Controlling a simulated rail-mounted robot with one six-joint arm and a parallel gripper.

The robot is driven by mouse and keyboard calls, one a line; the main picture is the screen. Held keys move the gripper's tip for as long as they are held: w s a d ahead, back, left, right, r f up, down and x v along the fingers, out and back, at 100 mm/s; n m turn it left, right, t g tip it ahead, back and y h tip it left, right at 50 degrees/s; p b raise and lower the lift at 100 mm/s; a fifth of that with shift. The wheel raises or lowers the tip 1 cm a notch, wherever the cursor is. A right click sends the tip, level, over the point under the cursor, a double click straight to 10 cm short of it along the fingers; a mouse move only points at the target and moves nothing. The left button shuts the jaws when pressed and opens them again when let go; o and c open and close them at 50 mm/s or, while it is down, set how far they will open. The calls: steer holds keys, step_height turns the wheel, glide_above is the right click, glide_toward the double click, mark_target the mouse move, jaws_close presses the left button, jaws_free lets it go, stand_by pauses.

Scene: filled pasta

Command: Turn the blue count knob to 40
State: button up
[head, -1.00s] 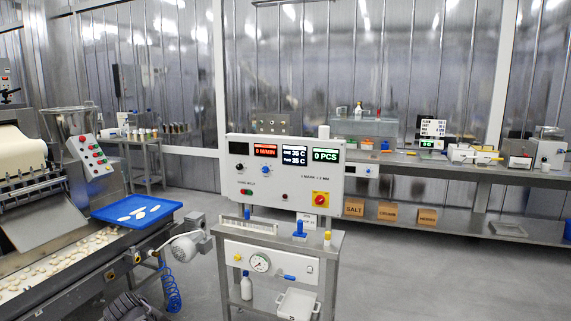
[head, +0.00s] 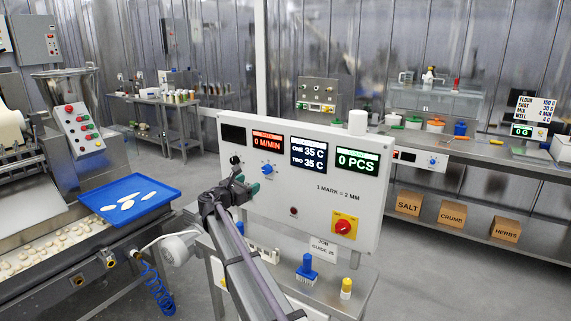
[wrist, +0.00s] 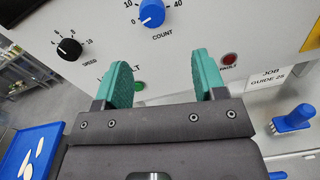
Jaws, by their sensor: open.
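The blue count knob (head: 268,169) is on the white control panel (head: 310,218), below the red M/MIN display. In the wrist view the knob (wrist: 152,12) is at the top edge, partly cut off, with 10, 0 and 40 around it. Its white mark seems to sit near 0. My gripper (head: 246,184) is in front of the panel, left of and below the knob. Its teal fingers (wrist: 162,68) are apart and empty, and the knob lies beyond their tips, untouched.
The black speed knob (wrist: 69,49) is left of the count knob. A green button (wrist: 139,86) and a red fault lamp (wrist: 229,59) are below. A red knob on a yellow plate (head: 343,227) is at lower right. A blue-handled item (head: 306,269) stands on the shelf.

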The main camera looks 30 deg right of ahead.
mark_target(265, 171)
steer(key=w+d, duration=0.1)
steer(key=d, duration=0.2)
steer(key=w+d+n, duration=0.1)
steer(key=w+d, duration=0.1)
steer(key=d, duration=0.1)
steer(key=w+d+n, duration=0.1)
steer(key=w+d, duration=0.1)
steer(key=shift+w+d+r+t, duration=0.2)
steer(key=shift+d+r+t, duration=0.1)
steer(key=shift+d+t, duration=0.1)
steer(key=c, duration=0.9)
